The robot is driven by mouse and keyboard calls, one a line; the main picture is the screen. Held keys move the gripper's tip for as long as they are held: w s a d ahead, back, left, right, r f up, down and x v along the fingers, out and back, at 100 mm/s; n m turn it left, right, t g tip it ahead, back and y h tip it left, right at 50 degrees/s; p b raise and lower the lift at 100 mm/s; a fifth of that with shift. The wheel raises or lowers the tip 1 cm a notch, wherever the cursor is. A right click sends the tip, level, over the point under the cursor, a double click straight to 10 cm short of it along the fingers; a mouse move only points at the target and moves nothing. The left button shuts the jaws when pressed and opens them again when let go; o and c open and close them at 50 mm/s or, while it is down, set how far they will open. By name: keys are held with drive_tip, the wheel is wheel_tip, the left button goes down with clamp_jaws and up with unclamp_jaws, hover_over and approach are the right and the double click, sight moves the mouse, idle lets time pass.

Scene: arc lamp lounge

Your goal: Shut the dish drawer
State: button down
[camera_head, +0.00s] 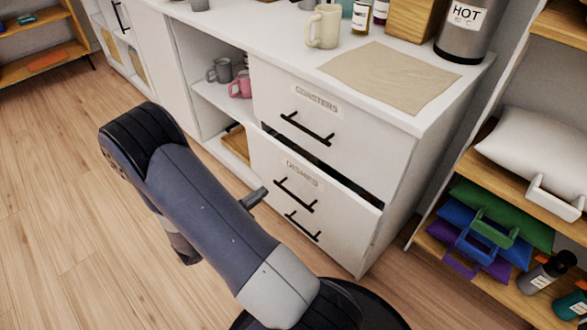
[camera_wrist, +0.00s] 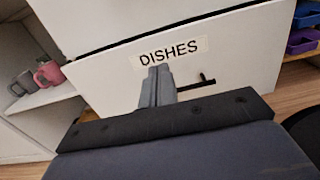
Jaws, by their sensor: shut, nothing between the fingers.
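The dish drawer (camera_head: 325,193) is the white front labelled DISHES, below the coasters drawer. It stands out a little from the cabinet, with a dark gap along its top edge. Its black bar handle (camera_head: 294,195) is below the label. In the wrist view the drawer front (camera_wrist: 235,62) fills the middle, with its label and part of the handle (camera_wrist: 195,84) showing. My gripper (camera_head: 255,197) is shut and empty, pointing at the drawer front left of the handle. In the wrist view the fingers (camera_wrist: 158,75) overlap the label's lower edge. I cannot tell whether they touch the front.
The coasters drawer (camera_head: 335,118) above is closed or nearly so. Mugs stand in the open cubby (camera_head: 216,98) at left. A cream mug (camera_head: 323,27) and beige mat (camera_head: 390,75) are on the counter. A shelf with trays stands at right. The wooden floor (camera_head: 60,210) at left is clear.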

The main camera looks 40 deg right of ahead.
drive_tip(key=d+b, duration=0.1)
drive_tip(key=d, duration=0.3)
drive_tip(key=d+b, duration=0.1)
drive_tip(key=d, duration=0.3)
drive_tip(key=d+b, duration=0.1)
drive_tip(key=d, duration=0.2)
drive_tip(key=shift+w+d+f, duration=0.1)
drive_tip(key=shift+w+d, duration=0.3)
drive_tip(key=shift+d, duration=0.45)
drive_tip(key=shift+d, duration=0.1)
drive_tip(key=shift+w+d, duration=0.15)
drive_tip(key=shift+d, duration=1.05)
drive_tip(key=p, duration=0.3)
approach(300, 164)
drive_tip(key=a, duration=0.4)
drive_tip(key=shift+s+a, duration=0.3)
drive_tip(key=shift+d+b, duration=0.1)
drive_tip(key=shift+b, duration=0.2)
